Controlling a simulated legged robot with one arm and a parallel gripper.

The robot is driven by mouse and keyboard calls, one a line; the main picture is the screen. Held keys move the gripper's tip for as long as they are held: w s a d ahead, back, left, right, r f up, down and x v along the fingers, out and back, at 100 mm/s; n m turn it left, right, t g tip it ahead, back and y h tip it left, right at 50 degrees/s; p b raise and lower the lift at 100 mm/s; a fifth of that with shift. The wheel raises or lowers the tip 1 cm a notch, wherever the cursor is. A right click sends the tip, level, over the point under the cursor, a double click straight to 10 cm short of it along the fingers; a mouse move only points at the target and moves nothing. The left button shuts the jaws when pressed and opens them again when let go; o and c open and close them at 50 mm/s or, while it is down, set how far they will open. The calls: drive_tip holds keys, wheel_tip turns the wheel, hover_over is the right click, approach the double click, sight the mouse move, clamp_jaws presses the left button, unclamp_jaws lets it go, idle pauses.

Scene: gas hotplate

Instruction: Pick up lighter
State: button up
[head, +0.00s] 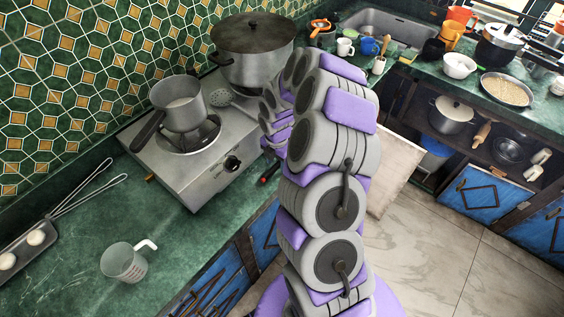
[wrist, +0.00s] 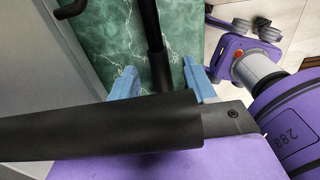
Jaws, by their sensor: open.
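The lighter (head: 269,174) is a thin dark item with a red end. In the head view it lies at the counter's front edge, right of the hotplate, and is partly hidden by my arm. In the wrist view a black rod, apparently the lighter (wrist: 152,28), lies over the green counter. My gripper (wrist: 161,76) is open, with a pale blue fingertip on each side of the rod. I cannot tell whether either finger touches it. The rod's near end is hidden behind a dark part of my gripper. My arm hides the gripper's jaws in the head view.
The gas hotplate (head: 193,186) carries a saucepan (head: 183,112) and a large lidded pot (head: 250,68). A measuring cup (head: 122,265) and tongs (head: 88,185) are on the green counter (head: 70,280). Floor (head: 450,240) is open to the right of the counter edge.

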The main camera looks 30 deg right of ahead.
drive_tip(key=shift+c, duration=0.3)
drive_tip(key=shift+d, duration=0.1)
clamp_jaws()
drive_tip(key=shift+r, duration=0.15)
